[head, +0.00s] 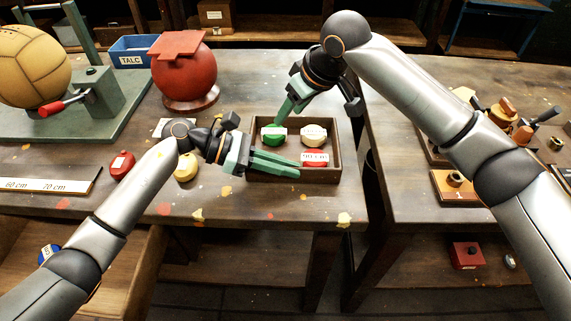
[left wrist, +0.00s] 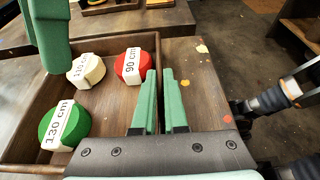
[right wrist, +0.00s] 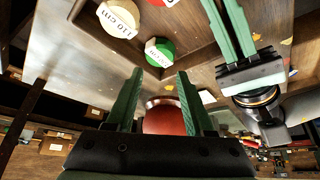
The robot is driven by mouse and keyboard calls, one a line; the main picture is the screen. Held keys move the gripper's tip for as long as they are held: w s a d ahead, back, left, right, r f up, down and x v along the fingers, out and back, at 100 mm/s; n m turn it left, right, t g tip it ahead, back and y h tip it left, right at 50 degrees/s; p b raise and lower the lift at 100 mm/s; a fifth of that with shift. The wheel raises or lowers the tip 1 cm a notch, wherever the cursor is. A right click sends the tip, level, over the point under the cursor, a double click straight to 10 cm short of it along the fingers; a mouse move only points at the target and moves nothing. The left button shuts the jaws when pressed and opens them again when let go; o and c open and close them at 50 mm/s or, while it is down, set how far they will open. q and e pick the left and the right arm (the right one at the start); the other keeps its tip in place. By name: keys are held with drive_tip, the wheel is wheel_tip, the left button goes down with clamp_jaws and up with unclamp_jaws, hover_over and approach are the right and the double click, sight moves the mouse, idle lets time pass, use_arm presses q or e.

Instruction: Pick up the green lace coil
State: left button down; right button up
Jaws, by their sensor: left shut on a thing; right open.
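The green lace coil (head: 272,139), with a white "130 cm" band, lies in the left part of the wooden tray (head: 337,150). It also shows in the left wrist view (left wrist: 50,118) and in the right wrist view (right wrist: 165,47). My right gripper (head: 279,119) is open and empty above the coil, with the coil beyond its fingertips in the right wrist view. My left gripper (head: 297,172) is at the tray's front side. In the left wrist view its fingers (left wrist: 163,72) stand close on either side of the tray wall, shut on it.
A white coil (head: 314,129) and a red coil (head: 314,154) share the tray. A red ball (head: 184,72) on a stand is behind left. A yellow coil (head: 186,167) and another red coil (head: 121,165) lie left of the tray. A gap separates this table from the right one.

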drive_tip(key=shift+o, duration=1.4)
drive_tip(key=shift+w+a+r+m+h, duration=0.25)
drive_tip(key=shift+a+m+h, duration=0.1)
drive_tip(key=shift+m, duration=0.15)
drive_tip(key=shift+o, duration=0.3)
drive_tip(key=m, duration=0.1)
drive_tip(key=a+r+m+h, duration=0.1)
drive_tip(key=m, duration=0.1)
drive_tip(key=w+a+m, duration=0.1)
drive_tip(key=shift+a+r+m+g+h, duration=0.2)
drive_tip(key=shift+a+m+g+h, duration=0.1)
drive_tip(key=shift+m+h, duration=0.1)
drive_tip(key=m+h, duration=0.2)
drive_tip(key=m, duration=0.3)
hover_over(274, 131)
drive_tip(key=s, duration=0.2)
drive_tip(key=shift+g, duration=0.3)
wheel_tip(274, 131, down, 4)
drive_tip(key=shift+s+a+f, duration=0.1)
drive_tip(key=shift+a+f, duration=0.05)
drive_tip(key=shift+x, duration=3.15)
